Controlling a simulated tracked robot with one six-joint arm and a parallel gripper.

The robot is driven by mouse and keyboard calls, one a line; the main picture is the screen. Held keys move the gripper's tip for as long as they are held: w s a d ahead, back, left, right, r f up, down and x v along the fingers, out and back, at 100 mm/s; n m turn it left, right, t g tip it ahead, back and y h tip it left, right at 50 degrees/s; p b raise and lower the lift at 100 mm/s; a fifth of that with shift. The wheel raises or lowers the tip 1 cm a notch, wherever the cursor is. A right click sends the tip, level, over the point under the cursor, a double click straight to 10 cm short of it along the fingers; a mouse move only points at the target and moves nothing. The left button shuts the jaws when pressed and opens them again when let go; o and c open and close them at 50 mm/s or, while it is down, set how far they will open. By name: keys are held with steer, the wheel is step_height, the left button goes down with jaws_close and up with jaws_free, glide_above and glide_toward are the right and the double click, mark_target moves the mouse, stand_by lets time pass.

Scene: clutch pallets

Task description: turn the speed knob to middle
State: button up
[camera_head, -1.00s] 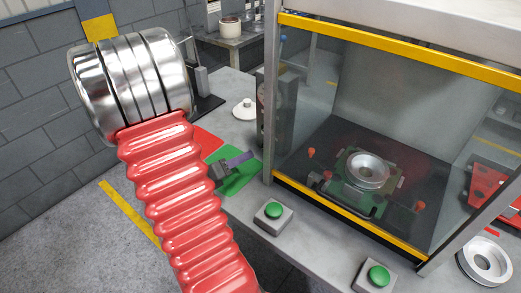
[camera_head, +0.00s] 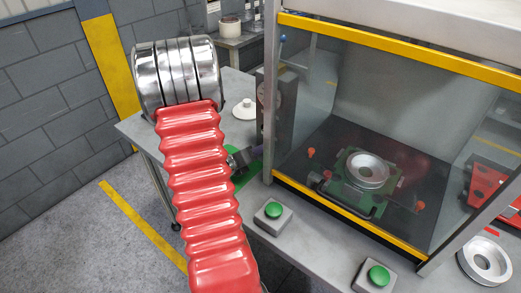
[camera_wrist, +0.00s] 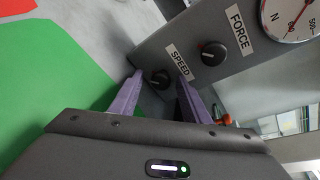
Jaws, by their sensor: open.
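The speed knob (camera_wrist: 160,78) is a small black knob with a pale pointer line, beside the SPEED label on the grey control panel (camera_wrist: 150,50) in the wrist view. The panel also shows edge-on in the head view (camera_head: 285,112), where the knob cannot be made out. My gripper (camera_wrist: 158,80) is open, its two purple fingers on either side of the knob in the picture. I cannot tell whether they touch it. In the head view my gripper (camera_head: 256,152) is close to the panel's lower part, partly hidden behind my red arm.
The force knob (camera_wrist: 213,53) and a round gauge (camera_wrist: 291,17) are on the same panel. The press enclosure (camera_head: 350,120) stands right of the panel. Two green buttons (camera_head: 273,211) (camera_head: 379,276) sit in front. A white lidded object (camera_head: 244,110) is on the table behind.

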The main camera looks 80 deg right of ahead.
steer(key=shift+d, duration=0.1)
steer(key=shift+c, duration=0.4)
steer(key=c, duration=1)
steer(key=shift+o, duration=0.2)
steer(key=shift+f, duration=0.1)
steer(key=shift+m, duration=0.5)
steer(key=o, duration=1)
